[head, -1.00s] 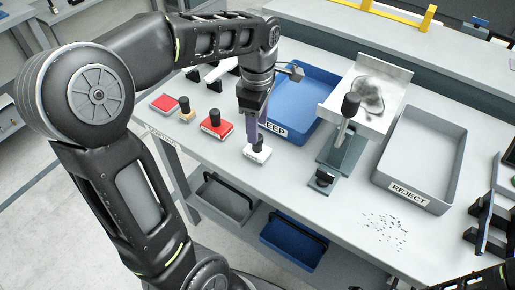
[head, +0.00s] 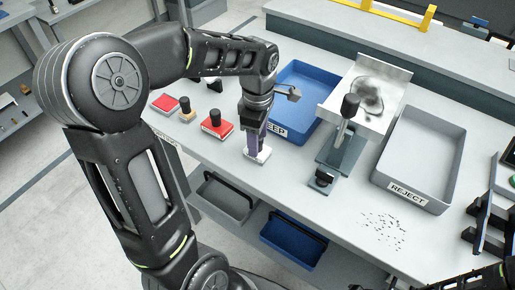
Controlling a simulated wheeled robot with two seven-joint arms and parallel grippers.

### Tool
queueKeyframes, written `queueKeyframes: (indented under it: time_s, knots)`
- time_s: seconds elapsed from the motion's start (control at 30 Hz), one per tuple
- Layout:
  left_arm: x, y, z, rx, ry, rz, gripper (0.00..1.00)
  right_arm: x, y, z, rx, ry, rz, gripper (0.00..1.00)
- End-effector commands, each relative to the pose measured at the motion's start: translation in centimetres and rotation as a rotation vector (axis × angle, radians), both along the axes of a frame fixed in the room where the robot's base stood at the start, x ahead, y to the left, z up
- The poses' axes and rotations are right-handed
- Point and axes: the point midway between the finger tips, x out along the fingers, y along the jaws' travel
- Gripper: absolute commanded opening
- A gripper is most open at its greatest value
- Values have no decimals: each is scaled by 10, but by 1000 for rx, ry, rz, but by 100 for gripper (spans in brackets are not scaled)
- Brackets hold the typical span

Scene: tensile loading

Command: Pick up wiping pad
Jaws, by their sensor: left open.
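The wiping pad (head: 260,157) appears to be the small white block with a dark knob, standing on the table's front left part. My left gripper (head: 254,146) points down right over it, with its purple fingers low around the knob. The left gripper is open. The fingers hide most of the knob, so I cannot tell whether they touch it. Only a dark part of my right arm shows at the bottom right corner; its fingers do not show.
A red stamp-like block (head: 216,126), a wooden-based one (head: 185,113) and a red pad (head: 165,102) stand to the left. A blue KEEP tray (head: 318,75) lies behind. A press-like stand (head: 340,153) and a grey REJECT tray (head: 447,135) are right. Dark specks (head: 382,230) lie in front.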

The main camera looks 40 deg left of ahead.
Motion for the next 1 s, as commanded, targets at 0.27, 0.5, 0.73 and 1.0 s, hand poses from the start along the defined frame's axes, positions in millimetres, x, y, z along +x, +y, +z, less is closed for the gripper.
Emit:
queueKeyframes:
  time_s: [0.27, 0.5, 0.73, 1.0]
  knots:
    - [0, 0, 0, 0, 0, 0, 42, 0, 0, 0, 0, 0, 0, 36]
    - [0, 0, 0, 0, 0, 0, 23, 0, 0, 0, 0, 0, 0, 36]
    - [0, 0, 0, 0, 0, 0, 4, 0, 0, 0, 0, 0, 0, 36]
    - [0, 0, 0, 0, 0, 0, 0, 0, 0, 0, 0, 0, 0, 36]
